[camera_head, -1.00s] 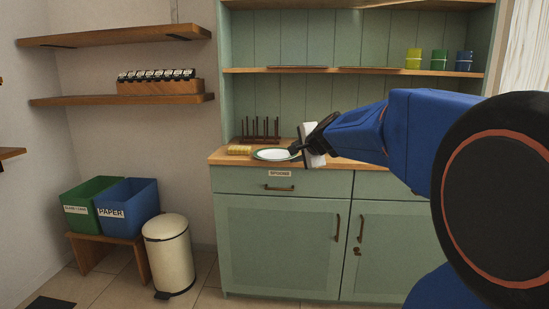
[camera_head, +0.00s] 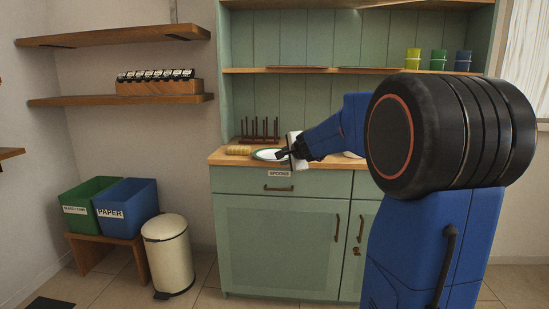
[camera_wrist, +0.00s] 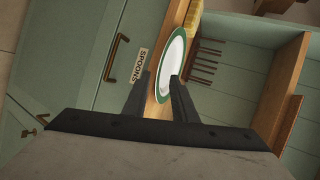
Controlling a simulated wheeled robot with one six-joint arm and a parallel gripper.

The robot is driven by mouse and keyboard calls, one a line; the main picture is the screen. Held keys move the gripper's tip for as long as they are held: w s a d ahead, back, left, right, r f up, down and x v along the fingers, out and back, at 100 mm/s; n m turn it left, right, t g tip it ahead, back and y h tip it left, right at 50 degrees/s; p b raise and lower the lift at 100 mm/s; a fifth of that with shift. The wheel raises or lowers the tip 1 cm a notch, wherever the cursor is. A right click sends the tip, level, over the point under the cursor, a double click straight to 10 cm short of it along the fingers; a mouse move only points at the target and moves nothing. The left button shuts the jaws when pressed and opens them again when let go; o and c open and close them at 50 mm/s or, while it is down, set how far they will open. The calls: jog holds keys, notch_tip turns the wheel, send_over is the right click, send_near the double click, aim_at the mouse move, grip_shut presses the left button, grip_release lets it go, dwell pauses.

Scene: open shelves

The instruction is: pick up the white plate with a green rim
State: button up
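The white plate with a green rim (camera_head: 266,154) lies flat on the wooden counter near its front edge. It also shows in the wrist view (camera_wrist: 173,62), tilted by the camera's angle. My gripper (camera_head: 281,155) is at the plate's right side in the head view and hides part of its rim. In the wrist view my gripper (camera_wrist: 159,76) has its two fingers apart, with the plate's near rim between the tips. I cannot tell whether either finger touches the plate.
A dark rack with pegs (camera_head: 260,131) stands behind the plate, and a yellow sponge-like item (camera_head: 238,150) lies left of it. A white dish (camera_head: 353,155) is partly hidden behind my arm. Below the counter is a drawer labelled SPOONS (camera_head: 230,180). Several cups stand on the shelf above.

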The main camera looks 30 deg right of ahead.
jog(key=x, duration=0.5)
jog(key=shift+w+d+f, duration=0.1)
jog(key=shift+w+d, duration=0.05)
jog(key=shift+d, duration=0.25)
grip_shut()
